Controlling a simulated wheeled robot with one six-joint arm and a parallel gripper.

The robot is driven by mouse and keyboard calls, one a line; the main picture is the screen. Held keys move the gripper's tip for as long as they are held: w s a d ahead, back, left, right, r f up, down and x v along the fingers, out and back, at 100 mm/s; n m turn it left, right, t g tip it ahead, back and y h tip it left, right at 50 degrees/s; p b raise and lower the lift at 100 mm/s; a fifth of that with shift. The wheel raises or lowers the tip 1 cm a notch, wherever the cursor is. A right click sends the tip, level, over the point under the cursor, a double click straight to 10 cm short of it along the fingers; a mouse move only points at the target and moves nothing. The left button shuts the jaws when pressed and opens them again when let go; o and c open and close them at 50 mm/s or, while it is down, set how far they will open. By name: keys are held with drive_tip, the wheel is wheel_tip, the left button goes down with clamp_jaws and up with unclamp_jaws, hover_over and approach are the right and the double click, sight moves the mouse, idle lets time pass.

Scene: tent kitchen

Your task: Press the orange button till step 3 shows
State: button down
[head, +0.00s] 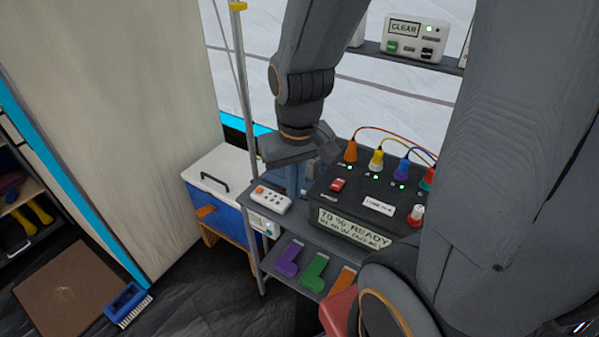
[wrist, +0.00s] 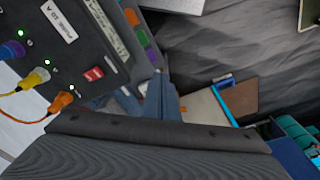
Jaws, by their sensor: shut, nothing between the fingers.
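No step number is legible in either view. My gripper (head: 291,188) is shut and empty, pointing down above the shelf, just right of the pad and left of the black power box (head: 329,198).
The box has a red switch (head: 338,184), coloured plugs with cables, and a label reading "70 % READY". A white panel marked "CLEAR" (head: 416,38) stands on a higher shelf. A blue cooler (head: 225,190) stands left of the shelf. Coloured items lie on the lower shelf.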

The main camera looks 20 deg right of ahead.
drive_tip(key=n+t+y+p, duration=0.2)
drive_tip(key=n+t+p, duration=0.4)
drive_tip(key=n, duration=0.6)
hover_over(260, 190)
wheel_tip(260, 190, down, 8)
drive_tip(key=t, duration=0.1)
drive_tip(key=shift+s+d+f+b, duration=0.15)
drive_tip(key=shift+s+d+b, duration=0.05)
drive_tip(key=shift+s+b, duration=0.25)
drive_tip(key=shift+f, duration=0.1)
drive_tip(key=shift+f+b, duration=3.05)
drive_tip(key=shift+f, duration=1.25)
drive_tip(key=shift+f, duration=0.15)
